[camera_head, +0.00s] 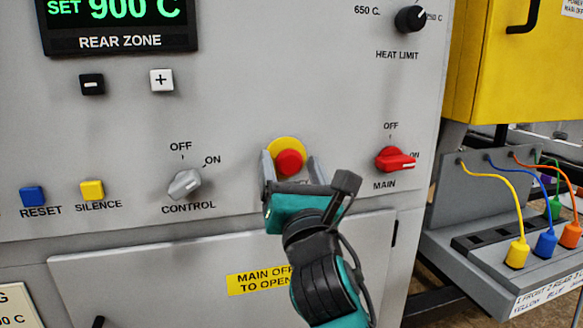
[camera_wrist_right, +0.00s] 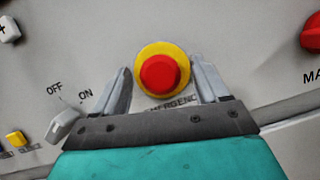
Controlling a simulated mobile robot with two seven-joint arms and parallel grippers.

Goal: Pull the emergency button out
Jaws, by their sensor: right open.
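The emergency button (camera_head: 289,162) is a red round knob on a yellow disc, on the grey furnace panel. It also shows in the right wrist view (camera_wrist_right: 159,75), with its label partly hidden below. My right gripper (camera_head: 288,165) is open in front of the panel, with one finger to each side of the button. In the right wrist view the fingertips (camera_wrist_right: 160,78) flank the lower part of the yellow disc, with a gap on both sides. I cannot tell whether the fingers reach the button's depth. My left gripper is not in view.
The grey control knob (camera_head: 184,184) is left of the button, and the red main switch (camera_head: 395,159) is to its right. A lower door (camera_head: 150,270) lies below. Coloured cables with plugs (camera_head: 517,253) stand at the right.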

